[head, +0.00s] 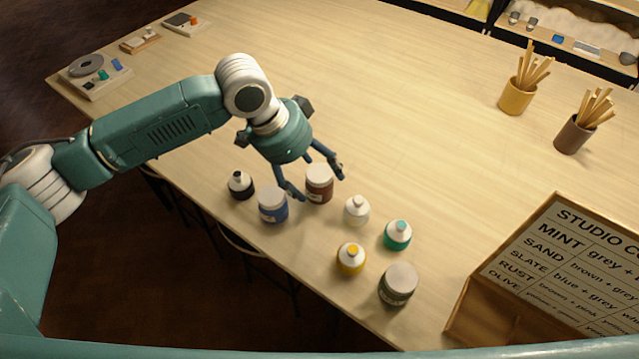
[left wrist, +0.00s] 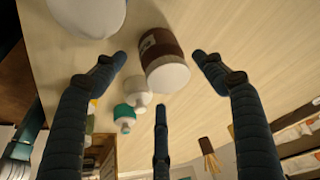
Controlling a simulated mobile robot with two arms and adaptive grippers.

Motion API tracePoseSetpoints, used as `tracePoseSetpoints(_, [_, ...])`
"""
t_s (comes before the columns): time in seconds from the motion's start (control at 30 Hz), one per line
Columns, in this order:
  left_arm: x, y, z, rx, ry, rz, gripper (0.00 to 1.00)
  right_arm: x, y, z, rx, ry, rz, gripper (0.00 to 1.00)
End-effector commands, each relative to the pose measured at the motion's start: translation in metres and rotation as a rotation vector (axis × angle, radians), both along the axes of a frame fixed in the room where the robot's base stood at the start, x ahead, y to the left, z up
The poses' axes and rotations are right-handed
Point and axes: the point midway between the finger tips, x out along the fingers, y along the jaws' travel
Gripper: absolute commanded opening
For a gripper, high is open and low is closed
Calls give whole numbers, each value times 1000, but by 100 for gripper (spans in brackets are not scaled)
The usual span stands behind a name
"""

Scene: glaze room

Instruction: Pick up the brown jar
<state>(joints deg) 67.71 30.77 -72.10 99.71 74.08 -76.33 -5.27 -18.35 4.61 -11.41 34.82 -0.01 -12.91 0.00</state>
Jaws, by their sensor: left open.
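The brown jar (head: 319,186) has a white lid and stands upright on the table among other containers. My left gripper (head: 317,186) is open just above and around it, with one finger on its left and one on its right in the head view. In the left wrist view the brown jar (left wrist: 163,58) sits between the spread fingers of the left gripper (left wrist: 160,85), with its white lid towards the camera. I cannot tell whether any finger touches it. My right gripper does not show.
A blue jar (head: 273,207) and a black bottle (head: 240,186) stand close on the left. A white bottle (head: 356,210), teal bottle (head: 397,235), yellow bottle (head: 351,259) and grey jar (head: 397,285) stand on the right. A sign (head: 560,265) is at lower right. The table's far middle is clear.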

Motion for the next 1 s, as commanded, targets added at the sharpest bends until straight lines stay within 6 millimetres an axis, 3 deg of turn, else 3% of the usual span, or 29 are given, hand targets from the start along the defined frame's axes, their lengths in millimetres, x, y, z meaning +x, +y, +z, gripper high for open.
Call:
tracePoseSetpoints(0.3, [10, -10, -40, 1, 2, -1, 71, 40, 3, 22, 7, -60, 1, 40])
tracePoseSetpoints(0.6, [11, -11, -46, 1, 0, -1, 71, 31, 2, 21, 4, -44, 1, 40])
tracePoseSetpoints(0.87, [11, -11, -46, 1, 0, 0, 20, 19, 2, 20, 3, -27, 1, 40])
tracePoseSetpoints(1.0, [11, -12, -45, 0, -2, -1, 19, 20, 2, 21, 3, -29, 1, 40])
